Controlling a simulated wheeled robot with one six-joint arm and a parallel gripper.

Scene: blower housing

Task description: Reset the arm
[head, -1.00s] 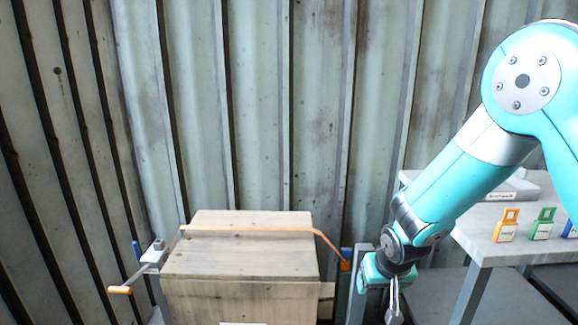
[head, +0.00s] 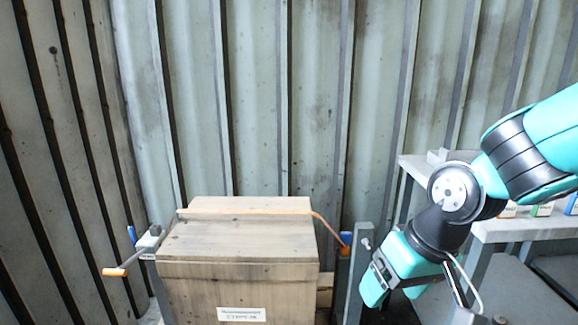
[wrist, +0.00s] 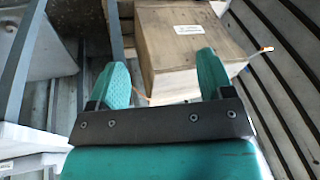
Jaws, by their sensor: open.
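My gripper (head: 392,290) is at the lower right of the head view, just right of the wooden box (head: 238,245), with its teal fingers pointing down. In the wrist view my gripper (wrist: 160,68) has its two fingers wide apart with nothing between them. The wooden box (wrist: 188,45) lies beyond the fingers there, with a white label on its side. My arm comes in from the right edge of the head view and is bent at the wrist.
A crank with an orange handle (head: 116,272) sticks out on the left. A grey post (head: 357,272) stands between box and gripper. A grey table (head: 500,230) with coloured tags is partly behind my arm. Corrugated walls (head: 265,100) close the back and left.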

